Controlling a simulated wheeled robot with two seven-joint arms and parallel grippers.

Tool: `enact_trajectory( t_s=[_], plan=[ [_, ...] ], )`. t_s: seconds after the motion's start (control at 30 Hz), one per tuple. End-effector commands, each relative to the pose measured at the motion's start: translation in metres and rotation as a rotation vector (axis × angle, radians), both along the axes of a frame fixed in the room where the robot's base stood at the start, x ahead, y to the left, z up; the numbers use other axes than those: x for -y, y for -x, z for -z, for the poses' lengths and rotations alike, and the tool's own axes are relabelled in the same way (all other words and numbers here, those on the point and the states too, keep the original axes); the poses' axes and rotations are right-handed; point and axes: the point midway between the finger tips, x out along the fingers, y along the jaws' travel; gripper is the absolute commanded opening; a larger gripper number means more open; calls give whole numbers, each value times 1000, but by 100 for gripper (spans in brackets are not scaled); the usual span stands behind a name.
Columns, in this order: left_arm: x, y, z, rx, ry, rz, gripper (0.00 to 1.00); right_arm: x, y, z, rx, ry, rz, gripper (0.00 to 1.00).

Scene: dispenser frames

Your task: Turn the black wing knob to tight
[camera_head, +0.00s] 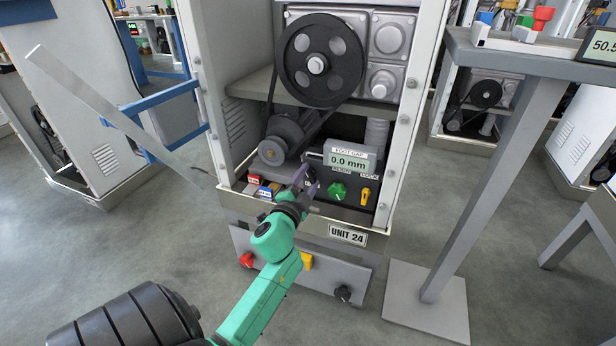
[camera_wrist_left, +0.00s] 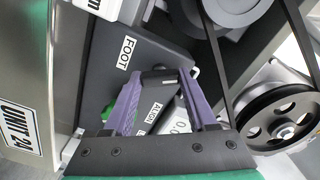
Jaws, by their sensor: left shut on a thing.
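My left gripper (camera_head: 304,180) reaches into the base of the open cabinet marked UNIT 24, left of the FOOT GAP display (camera_head: 350,161), which reads 0.0 mm. In the left wrist view, the purple fingers (camera_wrist_left: 160,88) are closed around a small dark bar-shaped part (camera_wrist_left: 158,77), which looks like the black wing knob. The fingers hide much of it. FOOT and ALIGN labels show beside it. In the head view, the gripper largely hides the knob, and its tight marking cannot be read. My right gripper is not in view.
A green knob (camera_head: 338,191) and a yellow one (camera_head: 365,196) sit right of the gripper. A large black pulley (camera_head: 295,75) and belt stand above. The lower panel (camera_head: 325,279) carries red, yellow and black knobs. A grey stand (camera_head: 490,170) is at right.

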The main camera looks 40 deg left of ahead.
Motion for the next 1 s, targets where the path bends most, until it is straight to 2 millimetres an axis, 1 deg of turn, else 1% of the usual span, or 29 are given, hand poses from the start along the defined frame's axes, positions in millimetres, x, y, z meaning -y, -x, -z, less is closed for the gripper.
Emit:
enact_trajectory(
  t_s=[0.07, 0.3, 0.5, 0.7, 1.0],
  plan=[
    [0, 0, 0, -26, -65, 1, 2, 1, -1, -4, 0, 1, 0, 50],
    [0, 0, 1, -96, -268, 2, 2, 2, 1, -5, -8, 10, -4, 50],
    [1, 0, 1, -141, -398, 2, 2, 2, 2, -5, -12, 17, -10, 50],
    [1, 0, 1, -170, -481, 2, 2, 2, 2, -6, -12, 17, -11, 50],
    [1, 0, 2, -185, -522, 2, 2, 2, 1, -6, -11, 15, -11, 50]
  ],
)
